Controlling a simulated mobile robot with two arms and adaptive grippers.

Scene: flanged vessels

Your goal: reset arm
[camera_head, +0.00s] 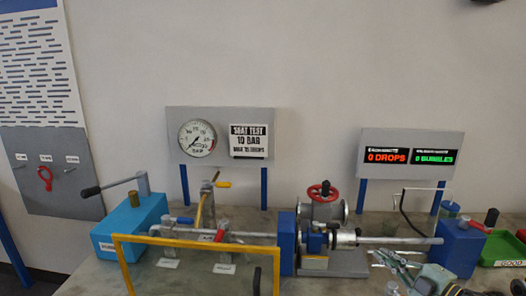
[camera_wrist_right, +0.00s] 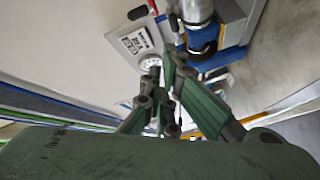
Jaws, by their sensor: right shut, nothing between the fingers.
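My right gripper (camera_head: 390,260) is at the lower right of the head view, over the bench in front of the pipe of the test rig. Its green fingers are shut and empty. In the right wrist view the right gripper (camera_wrist_right: 170,65) also shows with its fingers together. A flanged valve (camera_head: 322,215) with a red handwheel (camera_head: 323,191) stands in the rig, to the left of the gripper. My left gripper is not in view.
A blue pump box (camera_head: 128,225) with a lever stands at the left. A yellow frame (camera_head: 190,243) crosses the front. A blue block (camera_head: 458,248) stands right of the gripper, near a green tray (camera_head: 503,248) marked GOOD. A pressure gauge (camera_head: 197,138) and a drops display (camera_head: 410,156) stand behind.

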